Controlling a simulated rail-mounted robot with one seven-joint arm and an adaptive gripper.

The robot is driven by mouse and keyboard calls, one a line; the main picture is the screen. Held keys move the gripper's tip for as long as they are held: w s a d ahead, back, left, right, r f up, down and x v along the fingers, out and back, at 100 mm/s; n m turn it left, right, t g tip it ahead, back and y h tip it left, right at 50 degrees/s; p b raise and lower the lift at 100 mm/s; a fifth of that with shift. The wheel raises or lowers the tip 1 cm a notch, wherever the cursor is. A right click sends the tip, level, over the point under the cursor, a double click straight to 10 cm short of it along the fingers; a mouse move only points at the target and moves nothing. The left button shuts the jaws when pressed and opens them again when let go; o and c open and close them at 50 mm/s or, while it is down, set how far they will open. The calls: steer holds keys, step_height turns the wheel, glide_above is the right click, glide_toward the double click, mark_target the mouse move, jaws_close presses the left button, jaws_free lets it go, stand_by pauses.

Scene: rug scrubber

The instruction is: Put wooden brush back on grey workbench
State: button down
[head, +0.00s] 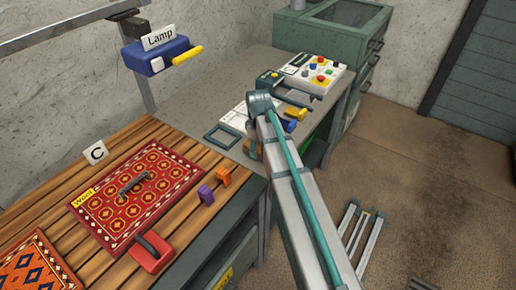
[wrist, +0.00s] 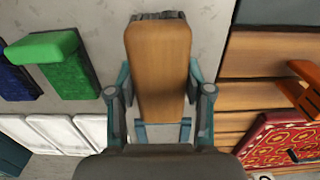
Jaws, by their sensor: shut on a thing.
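The wooden brush (wrist: 158,70) is between the two fingers of my gripper (wrist: 160,95) in the wrist view, its tan wooden back toward the camera. My gripper is shut on it. In the head view my gripper (head: 253,143) is over the near part of the grey workbench (head: 230,88), largely hidden by my own arm, and only a small brown bit of the brush shows. The grey bench top also shows behind the brush in the wrist view (wrist: 212,25). Whether the brush touches the bench, I cannot tell.
A teal square outline (head: 206,133) lies on the bench beside my gripper. A control panel (head: 314,71) with coloured buttons stands at the back.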

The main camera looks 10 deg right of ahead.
mark_target(258, 146)
steer(key=shift+f, duration=0.15)
steer(key=shift+c, duration=2.3)
jaws_free()
step_height(258, 146, up, 12)
steer(key=b, duration=0.2)
steer(key=shift+r, duration=0.2)
